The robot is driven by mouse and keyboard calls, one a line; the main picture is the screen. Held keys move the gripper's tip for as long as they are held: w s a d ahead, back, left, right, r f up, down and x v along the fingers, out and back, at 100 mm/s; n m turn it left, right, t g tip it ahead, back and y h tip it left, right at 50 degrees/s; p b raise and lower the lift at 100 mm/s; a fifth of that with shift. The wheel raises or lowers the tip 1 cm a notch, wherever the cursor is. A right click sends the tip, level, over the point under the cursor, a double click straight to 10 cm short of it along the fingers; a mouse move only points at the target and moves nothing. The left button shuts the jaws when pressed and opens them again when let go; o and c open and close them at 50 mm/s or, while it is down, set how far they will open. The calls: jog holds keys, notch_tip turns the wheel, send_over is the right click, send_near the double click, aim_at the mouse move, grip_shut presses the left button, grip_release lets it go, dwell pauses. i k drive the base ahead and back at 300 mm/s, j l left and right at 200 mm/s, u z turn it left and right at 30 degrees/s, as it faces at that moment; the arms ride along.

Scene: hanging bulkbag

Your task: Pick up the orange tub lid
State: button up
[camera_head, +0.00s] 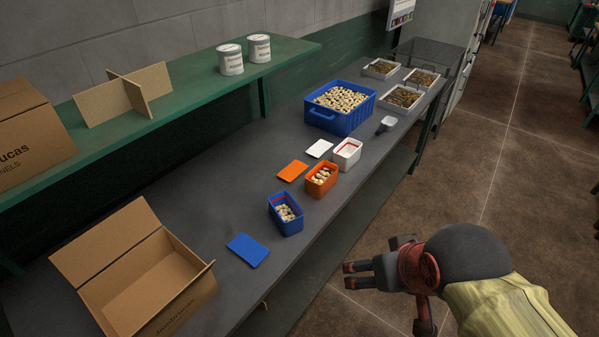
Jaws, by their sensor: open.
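The orange tub lid (292,171) is a flat square that lies on the grey workbench, just left of the orange tub (321,180). The orange tub holds pale pieces and stands upright and uncovered. My gripper (347,275) is open and empty. It is beyond the bench's front edge, over the brown floor, to the lower right of the lid and well apart from it. Nothing hides the lid.
A blue tub (286,214) with a blue lid (248,250) and a white tub (347,154) with a white lid (318,148) flank the orange pair. A large blue crate (322,118) stands behind. An open cardboard box (190,262) is at front left. A green shelf (190,85) overhangs the back.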

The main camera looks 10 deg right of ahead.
aim_at(293, 170)
jog(key=i+l+u, duration=0.4)
jog(key=i+l, duration=0.25)
jog(key=i+l+u, duration=0.2)
jog(key=l, duration=0.25)
jog(key=i+l+u, duration=0.15)
jog(key=i+l, duration=0.2)
jog(key=i+l+u, duration=0.2)
jog(key=l, duration=0.35)
